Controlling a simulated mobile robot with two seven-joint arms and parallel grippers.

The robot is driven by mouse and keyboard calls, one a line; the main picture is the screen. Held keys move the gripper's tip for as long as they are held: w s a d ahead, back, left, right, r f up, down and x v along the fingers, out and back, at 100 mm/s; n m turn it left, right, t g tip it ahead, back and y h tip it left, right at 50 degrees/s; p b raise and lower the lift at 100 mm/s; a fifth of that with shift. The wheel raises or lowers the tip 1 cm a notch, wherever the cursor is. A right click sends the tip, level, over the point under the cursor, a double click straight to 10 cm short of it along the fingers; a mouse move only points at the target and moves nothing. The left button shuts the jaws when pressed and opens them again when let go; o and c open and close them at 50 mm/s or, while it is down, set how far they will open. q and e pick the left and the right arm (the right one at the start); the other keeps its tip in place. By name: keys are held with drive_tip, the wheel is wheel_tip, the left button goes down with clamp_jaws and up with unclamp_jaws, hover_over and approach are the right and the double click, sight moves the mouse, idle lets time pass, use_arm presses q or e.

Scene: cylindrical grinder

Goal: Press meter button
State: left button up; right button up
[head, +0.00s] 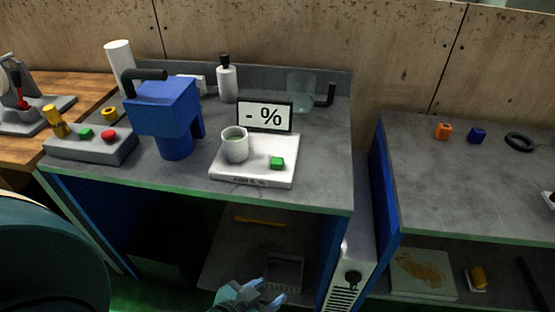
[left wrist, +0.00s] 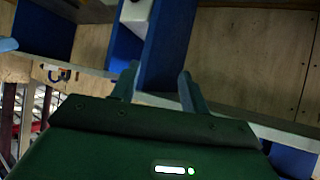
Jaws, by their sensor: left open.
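A pale cup (head: 235,146) stands on the left of the meter's top. My left gripper (head: 266,291) is at the bottom of the head view, in front of and below the table edge, well apart from the meter. It also shows in the left wrist view (left wrist: 158,80), its two fingers spread with nothing between them. My right gripper is not in view.
A blue machine (head: 168,105) stands left of the meter. A grey control box (head: 90,149) with coloured knobs is further left. A white bottle (head: 227,82) and a clear jug (head: 301,90) stand behind. The table's front edge lies between my gripper and the meter.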

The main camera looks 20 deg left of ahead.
use_arm(q)
clamp_jaws()
idle(0.9)
drive_tip(key=shift+w, duration=0.1)
